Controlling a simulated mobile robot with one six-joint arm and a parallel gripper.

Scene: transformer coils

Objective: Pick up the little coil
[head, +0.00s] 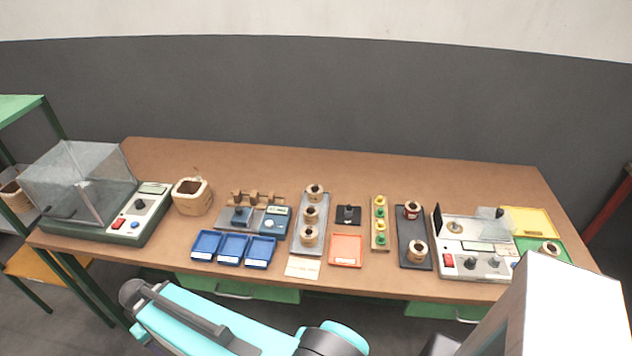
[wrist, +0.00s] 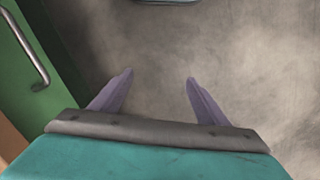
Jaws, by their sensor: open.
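Several small coils with tan ends and dark centres stand on the table. Some are in a row on a grey tray, including the front coil (head: 309,236). Two are on a dark tray, a rear coil (head: 412,210) and a front coil (head: 417,250). A single coil (head: 550,248) sits on a green tray at the right. I cannot tell which one is the little coil. My gripper (wrist: 158,78) is open and empty in the wrist view, above bare grey floor. No coil shows in that view.
The brown table (head: 340,172) is clear along its back. Blue trays (head: 232,247), an orange tray (head: 345,250) and a control box (head: 475,262) line its front. A clear-covered machine (head: 85,185) is at the left. A green drawer front (wrist: 18,60) shows beside my gripper.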

